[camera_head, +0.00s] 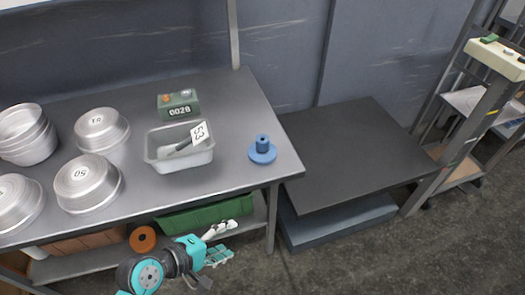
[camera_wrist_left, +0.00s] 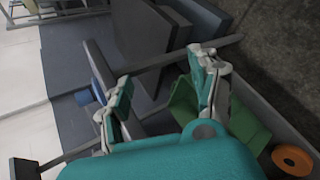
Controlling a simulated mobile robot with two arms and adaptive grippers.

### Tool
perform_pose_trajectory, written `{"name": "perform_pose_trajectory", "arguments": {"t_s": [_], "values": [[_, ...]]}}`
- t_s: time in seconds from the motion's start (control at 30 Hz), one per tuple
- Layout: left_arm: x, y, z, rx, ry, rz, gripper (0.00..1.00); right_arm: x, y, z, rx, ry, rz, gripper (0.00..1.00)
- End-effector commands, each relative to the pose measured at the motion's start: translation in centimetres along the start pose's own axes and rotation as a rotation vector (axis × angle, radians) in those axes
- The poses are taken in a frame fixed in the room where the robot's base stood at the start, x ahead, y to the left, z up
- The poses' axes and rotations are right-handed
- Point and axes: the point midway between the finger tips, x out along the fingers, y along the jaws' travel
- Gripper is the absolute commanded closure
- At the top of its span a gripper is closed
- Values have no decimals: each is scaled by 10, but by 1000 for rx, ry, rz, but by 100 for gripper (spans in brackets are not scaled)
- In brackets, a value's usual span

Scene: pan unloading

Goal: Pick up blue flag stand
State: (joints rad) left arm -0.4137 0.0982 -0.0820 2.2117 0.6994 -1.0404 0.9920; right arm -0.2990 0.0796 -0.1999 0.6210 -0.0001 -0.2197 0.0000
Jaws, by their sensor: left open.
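The blue flag stand (camera_head: 263,153) is a round blue base with a short upright post. It stands upright on the grey metal table (camera_head: 232,110), near the table's right front corner. My left gripper (camera_head: 221,240) is open and empty in front of the table, lower than the flag stand and to its left in the head view, well apart from it. My right gripper is not in view.
Several metal pans (camera_head: 88,183) stand on the table's left. A grey tray (camera_head: 180,160) with a tag marked 53 and a green box (camera_head: 178,105) sit mid-table. A green bin (camera_head: 205,213) is on the lower shelf. A dark platform (camera_head: 350,150) stands right of the table.

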Motion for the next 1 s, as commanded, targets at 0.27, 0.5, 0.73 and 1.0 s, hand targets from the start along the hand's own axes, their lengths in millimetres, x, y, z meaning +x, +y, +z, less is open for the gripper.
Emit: {"name": "perform_pose_trajectory", "arguments": {"t_s": [0.27, 0.5, 0.73, 1.0], "values": [[2, 103, -29, -1015, -264, 434, 38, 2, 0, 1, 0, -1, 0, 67], [-1, 130, -50, -1363, -401, 540, 38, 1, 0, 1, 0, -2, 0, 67], [33, 157, -52, -1369, -406, 543, 38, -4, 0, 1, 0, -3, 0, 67], [79, 188, -54, -1365, -403, 540, 38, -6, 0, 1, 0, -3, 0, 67]]}}
